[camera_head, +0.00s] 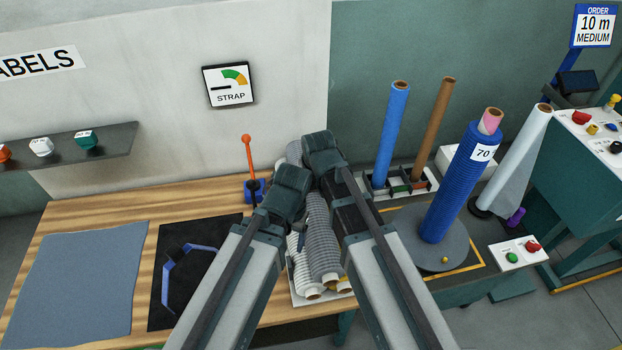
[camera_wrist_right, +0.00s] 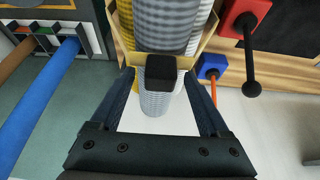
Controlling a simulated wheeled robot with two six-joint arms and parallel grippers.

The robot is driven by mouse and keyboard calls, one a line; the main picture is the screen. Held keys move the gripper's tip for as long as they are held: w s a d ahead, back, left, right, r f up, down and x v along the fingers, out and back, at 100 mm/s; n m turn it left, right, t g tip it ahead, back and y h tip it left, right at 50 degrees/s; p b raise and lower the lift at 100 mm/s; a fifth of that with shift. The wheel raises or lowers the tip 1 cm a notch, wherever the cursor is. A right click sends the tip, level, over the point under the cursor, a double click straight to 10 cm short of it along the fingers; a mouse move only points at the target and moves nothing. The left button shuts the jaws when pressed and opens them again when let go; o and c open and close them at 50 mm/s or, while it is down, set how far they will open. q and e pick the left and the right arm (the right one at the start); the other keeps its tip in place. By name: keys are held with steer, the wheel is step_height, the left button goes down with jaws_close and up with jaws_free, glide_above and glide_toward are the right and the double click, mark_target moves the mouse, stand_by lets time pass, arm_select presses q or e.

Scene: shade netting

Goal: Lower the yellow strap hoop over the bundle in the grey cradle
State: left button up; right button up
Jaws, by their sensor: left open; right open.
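The bundle of grey and white netting rolls (camera_head: 320,240) lies on the bench, partly behind my arms. It also shows in the right wrist view (camera_wrist_right: 172,38). A yellow-tan angular band (camera_wrist_right: 123,35), apparently the strap hoop, shows on both sides of the rolls there; I cannot tell whether it surrounds them. A black block (camera_wrist_right: 165,73) sits at its near side, between the fingers of my right gripper (camera_wrist_right: 160,76), which is open. In the head view my left gripper (camera_head: 283,187) and right gripper (camera_head: 321,150) are close together above the bundle. The cradle is mostly hidden.
A blue angled bracket (camera_head: 185,272) lies on a black mat (camera_head: 160,300) beside a grey-blue sheet (camera_head: 80,275). An orange-handled lever (camera_head: 248,160) stands behind the grippers. A blue roll (camera_head: 462,185) stands on a round turntable (camera_head: 405,225) at right.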

steer(key=shift+r, duration=0.1)
steer(key=p+v, duration=1.2)
steer(key=v, duration=0.1)
steer(key=shift+s+r+p, duration=0.15)
steer(key=shift+r+p, duration=0.2)
steer(key=shift+p, duration=0.05)
steer(key=shift+f, duration=0.1)
steer(key=shift+d, duration=0.1)
steer(key=s+d+f+m+g, duration=0.15)
steer(key=s+d, duration=0.25)
steer(key=d, duration=0.4)
steer(key=s+d+m+g, duration=0.15)
steer(key=s+d, duration=0.25)
steer(key=d, duration=0.4)
steer(key=s+a+f+n+g+h+b, duration=0.1)
steer(key=s+a+f+n+h+b, duration=0.1)
steer(key=s+a+f+n+b, duration=0.2)
steer(key=s+a+f+b, duration=0.1)
steer(key=a+f+b, duration=0.2)
steer(key=a, duration=0.4)
steer(key=shift+s+f+n+g+b, duration=0.25)
steer(key=shift+s+n+g+b, duration=0.05)
steer(key=shift+s, duration=0.1)
